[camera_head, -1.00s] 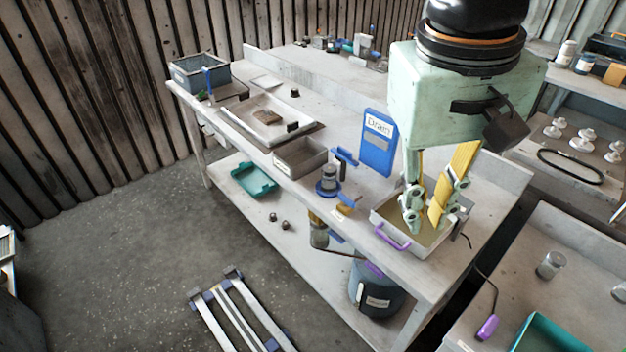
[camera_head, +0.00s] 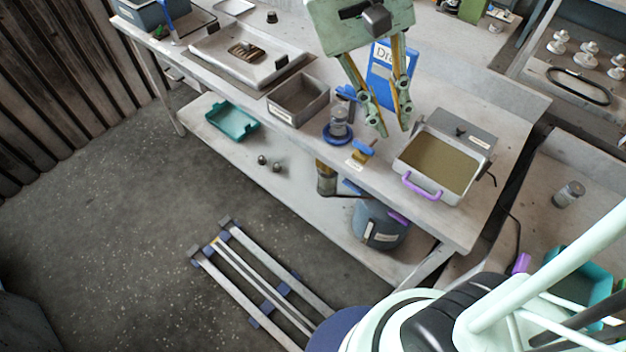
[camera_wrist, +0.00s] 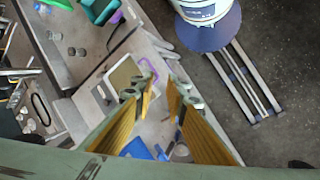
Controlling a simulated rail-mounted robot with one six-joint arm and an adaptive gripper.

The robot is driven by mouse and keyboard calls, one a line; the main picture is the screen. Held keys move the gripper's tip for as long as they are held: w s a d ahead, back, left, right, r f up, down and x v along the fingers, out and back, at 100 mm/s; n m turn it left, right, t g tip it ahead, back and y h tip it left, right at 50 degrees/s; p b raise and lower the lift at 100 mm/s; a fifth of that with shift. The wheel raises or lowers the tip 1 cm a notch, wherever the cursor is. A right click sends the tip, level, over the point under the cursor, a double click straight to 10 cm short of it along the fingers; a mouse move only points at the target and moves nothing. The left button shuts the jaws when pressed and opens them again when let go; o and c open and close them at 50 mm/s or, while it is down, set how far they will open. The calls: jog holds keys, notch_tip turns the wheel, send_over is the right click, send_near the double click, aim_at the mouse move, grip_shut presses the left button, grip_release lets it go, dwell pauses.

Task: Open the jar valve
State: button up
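A small valve with a blue handle and brass-coloured body (camera_head: 362,151) sits at the front edge of the workbench, beside a small label. A jar with amber contents (camera_head: 326,180) hangs or stands below that edge, left of the valve; how they connect is hidden. My gripper (camera_head: 393,130) points down above the bench, to the upper right of the valve in the head view and apart from it. In the wrist view my gripper (camera_wrist: 160,97) has its yellow-padded fingers spread with nothing between them. The valve cannot be made out clearly in the wrist view.
A tan-filled tray with a purple handle (camera_head: 438,164) stands right of the valve. A grey cylinder on a blue base (camera_head: 338,130) stands to its left. A blue "Drain" panel (camera_head: 380,75) stands behind my fingers. A blue-grey bucket (camera_head: 380,222) is on the lower shelf.

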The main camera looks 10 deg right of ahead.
jog(key=w+a+f+n+h, duration=0.1)
jog(key=w+a+f+h, duration=0.3)
jog(key=f, duration=0.6)
jog(key=w+a+f+h, duration=0.3)
jog(key=a+f+h, duration=0.1)
jog(key=f, duration=0.6)
jog(key=n+t+h+b, duration=0.1)
jog(key=n+t+h, duration=0.2)
jog(key=t+h, duration=0.25)
send_near(353, 186)
jog(key=s+a+r, duration=0.1)
jog(key=s+a, duration=0.1)
jog(key=a, duration=0.3)
jog(key=shift+s+f+n+t+y, duration=0.1)
jog(key=shift+f+n+t+y, duration=0.2)
jog(key=shift+f+t, duration=0.55)
jog(key=shift+d, duration=0.2)
jog(key=b+x, duration=0.1)
jog(key=x, duration=1.2)
jog(key=shift+d, duration=0.2)
jog(key=shift+r, duration=0.1)
jog(key=shift+c, duration=0.7)
